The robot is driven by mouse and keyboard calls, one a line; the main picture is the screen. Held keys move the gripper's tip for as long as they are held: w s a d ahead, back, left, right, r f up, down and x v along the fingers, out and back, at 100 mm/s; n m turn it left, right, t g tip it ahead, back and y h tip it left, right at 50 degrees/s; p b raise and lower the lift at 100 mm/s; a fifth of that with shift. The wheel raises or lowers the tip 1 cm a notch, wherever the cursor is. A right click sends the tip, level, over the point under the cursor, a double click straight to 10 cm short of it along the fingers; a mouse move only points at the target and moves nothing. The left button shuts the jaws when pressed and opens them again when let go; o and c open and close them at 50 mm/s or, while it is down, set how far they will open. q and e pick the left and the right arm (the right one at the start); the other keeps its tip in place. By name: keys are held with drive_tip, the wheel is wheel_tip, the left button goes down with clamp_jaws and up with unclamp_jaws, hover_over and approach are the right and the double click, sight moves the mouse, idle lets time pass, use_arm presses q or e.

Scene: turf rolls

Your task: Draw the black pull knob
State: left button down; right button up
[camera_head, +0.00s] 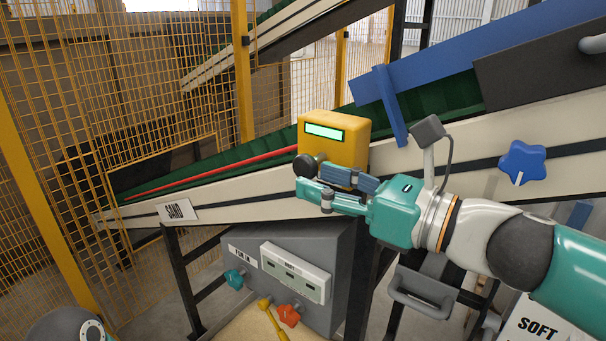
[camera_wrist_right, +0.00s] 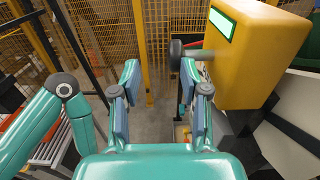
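The black pull knob (camera_head: 305,166) sticks out on a short shaft from the left side of a yellow box (camera_head: 352,128) with a lit green display. The box is mounted on the conveyor's side. My right gripper (camera_head: 311,182) is open, with its fingers beside and just below the knob in the head view. In the right wrist view the open, empty fingers (camera_wrist_right: 160,72) point forward. The knob (camera_wrist_right: 176,54) shows there near the tip of the right finger, not between the fingers. I cannot tell whether that finger touches it. My left gripper is not in view.
A grey control box (camera_head: 345,270) with teal and orange knobs stands below the conveyor. A blue star knob (camera_head: 521,163) sits on the conveyor's side rail at right. Yellow mesh fencing (camera_head: 120,120) stands at the left. The "SAND" sign (camera_head: 178,211) is on the rail.

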drive_tip(key=v, duration=0.7)
drive_tip(key=shift+s+d+f, duration=0.1)
drive_tip(key=shift+s+d, duration=0.05)
